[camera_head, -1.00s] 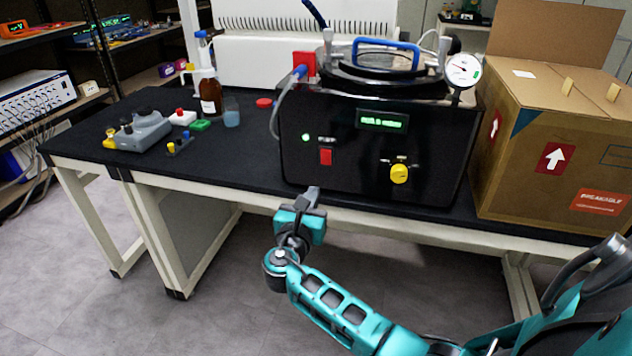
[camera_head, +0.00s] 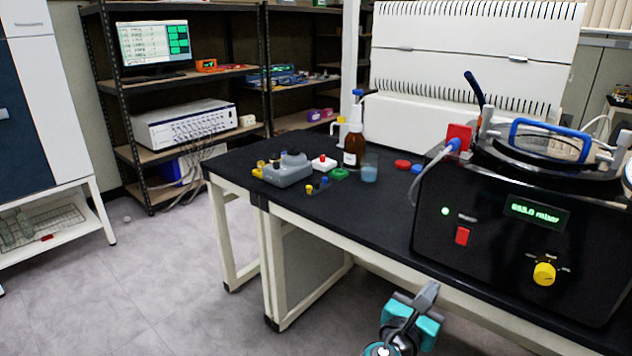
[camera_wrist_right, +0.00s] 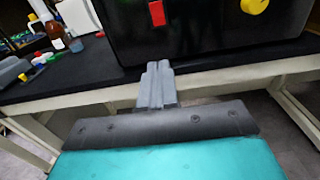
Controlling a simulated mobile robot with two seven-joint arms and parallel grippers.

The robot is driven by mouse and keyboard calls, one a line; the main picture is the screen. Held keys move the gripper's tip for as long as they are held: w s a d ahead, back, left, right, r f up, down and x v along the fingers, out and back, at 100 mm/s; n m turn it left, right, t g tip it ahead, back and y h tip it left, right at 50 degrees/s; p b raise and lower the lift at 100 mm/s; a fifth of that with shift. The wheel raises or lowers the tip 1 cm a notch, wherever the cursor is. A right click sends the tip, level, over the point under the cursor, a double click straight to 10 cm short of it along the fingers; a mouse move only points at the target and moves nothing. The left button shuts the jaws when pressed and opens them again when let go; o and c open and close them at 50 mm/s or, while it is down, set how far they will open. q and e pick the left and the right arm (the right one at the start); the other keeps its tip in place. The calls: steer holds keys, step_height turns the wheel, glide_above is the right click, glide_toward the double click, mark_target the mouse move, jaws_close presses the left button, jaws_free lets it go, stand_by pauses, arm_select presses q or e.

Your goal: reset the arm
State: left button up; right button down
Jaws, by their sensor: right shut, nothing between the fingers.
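My right gripper (camera_head: 428,292) shows at the bottom of the head view, in front of the table's front edge and below the freeze dryer. In the right wrist view its fingers (camera_wrist_right: 158,72) are together with nothing between them. They point at the black freeze dryer (camera_head: 480,265) and appear apart from it. The dryer's red switch (camera_head: 462,236) and yellow knob (camera_head: 544,273) show on its front, with a lit green display (camera_head: 536,213). My left gripper is in neither view.
The black-topped table (camera_head: 340,215) holds a grey device (camera_head: 288,172), a brown bottle (camera_head: 354,145), a beaker (camera_head: 369,172) and small coloured parts left of the dryer. Shelves with a monitor (camera_head: 153,48) stand at the back left.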

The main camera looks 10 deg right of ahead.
steer(key=s+a+f+m+g+y, duration=0.1)
steer(key=s+a+f+m+y, duration=0.2)
steer(key=s+f+m+y, duration=0.35)
steer(key=s+a+f+m+g+y, duration=0.1)
steer(key=s+a+f+m+y, duration=0.2)
steer(key=f, duration=0.6)
steer(key=s+a+m+t+y, duration=0.1)
steer(key=s+a+m+y, duration=0.5)
steer(key=s+m, duration=0.4)
steer(key=m, duration=0.4)
steer(key=shift+r, duration=0.4)
